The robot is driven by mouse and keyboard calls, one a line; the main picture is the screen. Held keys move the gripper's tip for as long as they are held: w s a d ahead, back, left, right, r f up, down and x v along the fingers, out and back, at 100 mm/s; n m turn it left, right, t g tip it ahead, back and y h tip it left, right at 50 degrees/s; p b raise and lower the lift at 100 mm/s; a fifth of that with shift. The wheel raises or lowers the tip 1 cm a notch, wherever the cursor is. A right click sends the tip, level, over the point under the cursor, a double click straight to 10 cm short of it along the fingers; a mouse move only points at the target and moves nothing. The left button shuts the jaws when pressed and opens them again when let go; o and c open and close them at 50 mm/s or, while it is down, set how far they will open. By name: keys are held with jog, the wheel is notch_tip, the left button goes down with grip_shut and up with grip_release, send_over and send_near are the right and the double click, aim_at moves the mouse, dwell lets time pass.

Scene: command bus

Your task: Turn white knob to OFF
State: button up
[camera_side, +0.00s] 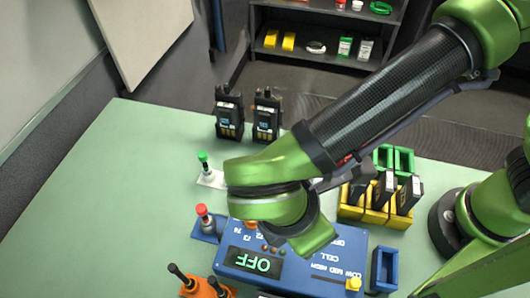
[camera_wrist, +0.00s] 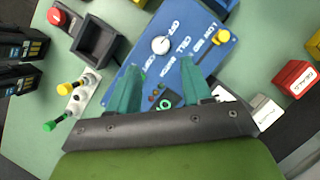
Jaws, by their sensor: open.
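The white knob (camera_wrist: 160,45) sits on the blue panel (camera_wrist: 195,18) in the wrist view, with labels including OFF and CELL around it. It is round with a small mark; I cannot tell which label it points to. In the side view my arm hides the knob. The panel's display (camera_side: 255,262) reads OFF in large pale letters. My gripper (camera_wrist: 162,66) is open, its two teal fingers apart, with the knob ahead of the gap between their tips. Nothing is between the fingers. In the side view the fingers are hidden behind my wrist.
A yellow knob (camera_wrist: 221,37) sits on the panel beside LOW, MID and HIGH. A red-topped switch (camera_side: 203,217) and a green-topped one (camera_side: 204,163) stand left of my wrist. Two black radios (camera_side: 229,115) stand behind. Yellow bins (camera_side: 352,211) stand right. The table's left is clear.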

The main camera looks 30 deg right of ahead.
jog(key=v, duration=0.9)
jog(key=shift+r, duration=0.2)
jog(key=w+d+m+t+y, duration=0.1)
jog(key=w+d+m+y, duration=0.25)
jog(key=d+m, duration=0.3)
jog(key=w+d+m+y, duration=0.2)
jog(key=w+d+m, duration=0.3)
jog(key=d, duration=0.3)
jog(key=d+r+m+t, duration=0.3)
jog(key=d+m+t, duration=0.3)
jog(key=d, duration=1.2)
jog(key=m+y, duration=0.1)
jog(key=m, duration=0.3)
jog(key=shift+d+r+m, duration=0.2)
jog(key=shift+m, duration=0.15)
